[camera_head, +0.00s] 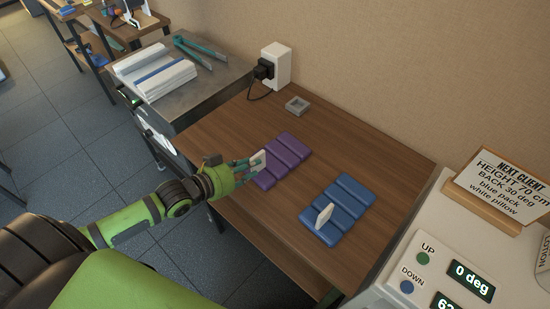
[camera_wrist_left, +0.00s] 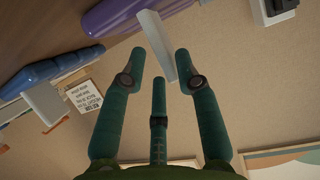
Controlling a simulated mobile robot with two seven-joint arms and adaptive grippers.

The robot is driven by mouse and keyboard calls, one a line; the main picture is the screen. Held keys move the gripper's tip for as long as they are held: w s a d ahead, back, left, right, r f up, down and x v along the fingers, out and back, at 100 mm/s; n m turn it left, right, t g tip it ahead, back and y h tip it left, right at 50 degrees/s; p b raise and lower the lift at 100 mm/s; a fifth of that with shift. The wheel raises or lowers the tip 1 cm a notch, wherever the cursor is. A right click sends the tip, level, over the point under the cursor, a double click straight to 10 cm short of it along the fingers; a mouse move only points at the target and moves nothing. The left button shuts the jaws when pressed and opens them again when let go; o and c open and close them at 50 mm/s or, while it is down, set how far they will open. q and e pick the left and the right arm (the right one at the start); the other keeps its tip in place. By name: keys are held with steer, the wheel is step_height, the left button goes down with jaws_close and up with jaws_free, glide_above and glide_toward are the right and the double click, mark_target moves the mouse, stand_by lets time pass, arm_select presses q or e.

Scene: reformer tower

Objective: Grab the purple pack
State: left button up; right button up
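The purple pack (camera_head: 287,152) lies flat on the wooden table, with an upright white tab (camera_head: 259,160) at its near left end. My left gripper (camera_head: 252,166) is at that tab. In the left wrist view, the left gripper (camera_wrist_left: 160,62) has its green fingers spread apart. The white tab (camera_wrist_left: 155,42) stands between their tips, with no clear grip on it. The purple pack (camera_wrist_left: 118,14) shows past the fingertips at the top of that view. My right gripper is in neither view.
A blue pack (camera_head: 345,199) with its own white tab lies to the right on the wooden table (camera_head: 375,150). A small grey square holder (camera_head: 297,104) and a white socket box (camera_head: 277,65) are at the back. A control panel (camera_head: 440,262) stands at the right.

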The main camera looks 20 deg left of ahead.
mark_target(264, 167)
arm_select(q)
steer(key=shift+p+x, duration=0.35)
steer(key=shift+x, duration=2.75)
steer(key=shift+a+r, duration=0.1)
steer(key=shift+a, duration=0.05)
jaws_close()
